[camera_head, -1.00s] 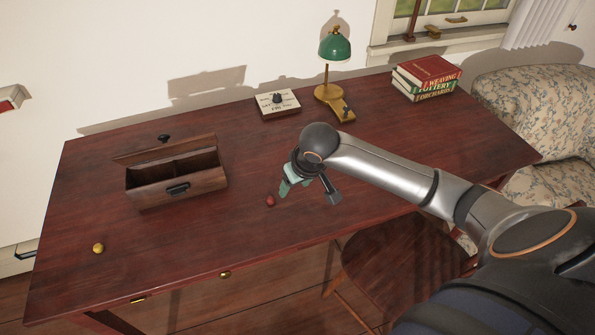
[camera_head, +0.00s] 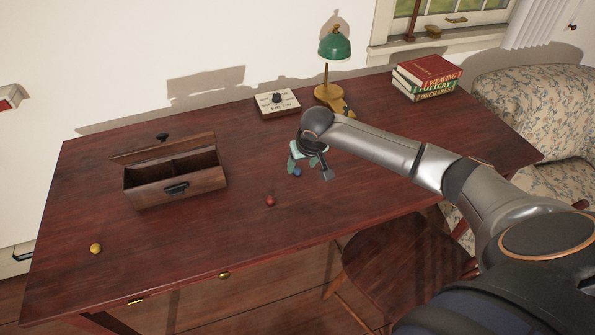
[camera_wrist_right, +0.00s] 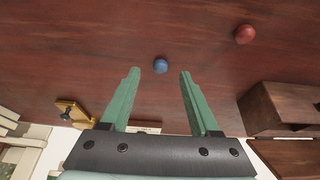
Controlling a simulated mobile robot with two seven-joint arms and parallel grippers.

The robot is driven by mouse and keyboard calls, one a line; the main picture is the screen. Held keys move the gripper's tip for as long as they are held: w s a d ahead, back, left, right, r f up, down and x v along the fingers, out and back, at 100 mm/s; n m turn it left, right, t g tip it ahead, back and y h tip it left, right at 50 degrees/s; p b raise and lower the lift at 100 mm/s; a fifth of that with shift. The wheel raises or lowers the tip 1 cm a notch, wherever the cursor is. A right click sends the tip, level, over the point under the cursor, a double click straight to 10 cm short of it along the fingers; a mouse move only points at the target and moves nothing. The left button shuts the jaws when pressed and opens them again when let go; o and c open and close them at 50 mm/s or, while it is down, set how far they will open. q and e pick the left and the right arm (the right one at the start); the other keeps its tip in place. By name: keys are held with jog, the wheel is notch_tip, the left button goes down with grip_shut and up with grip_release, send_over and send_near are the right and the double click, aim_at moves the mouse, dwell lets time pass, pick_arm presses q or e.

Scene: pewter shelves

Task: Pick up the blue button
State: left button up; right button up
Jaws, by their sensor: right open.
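The blue button (camera_head: 298,173) is a small round blue piece lying on the dark red desk, just below my right gripper in the head view. In the right wrist view the blue button (camera_wrist_right: 161,65) lies just beyond the fingertips, in line with the gap between them. My right gripper (camera_head: 305,165) has green fingers and is open and empty. In the wrist view its two fingers (camera_wrist_right: 159,72) are spread wide, apart from the button. My left gripper is not in view.
A red button (camera_head: 270,201) lies nearby, left of and in front of the blue one. A yellow button (camera_head: 96,249) is near the desk's left front. An open wooden box (camera_head: 150,195), a labelled block (camera_head: 290,104), a green lamp (camera_head: 335,47) and books (camera_head: 427,72) stand farther back.

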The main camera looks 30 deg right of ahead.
aim_at(298, 169)
jog(key=shift+w+b+x, duration=0.2)
jog(key=shift+x, duration=0.85)
jog(key=shift+w+b+x, duration=0.15)
jog(key=shift+w+x, duration=0.1)
jog(key=shift+x, duration=0.8)
jog(key=shift+r, duration=0.15)
jog(key=shift+c, duration=0.4)
grip_shut()
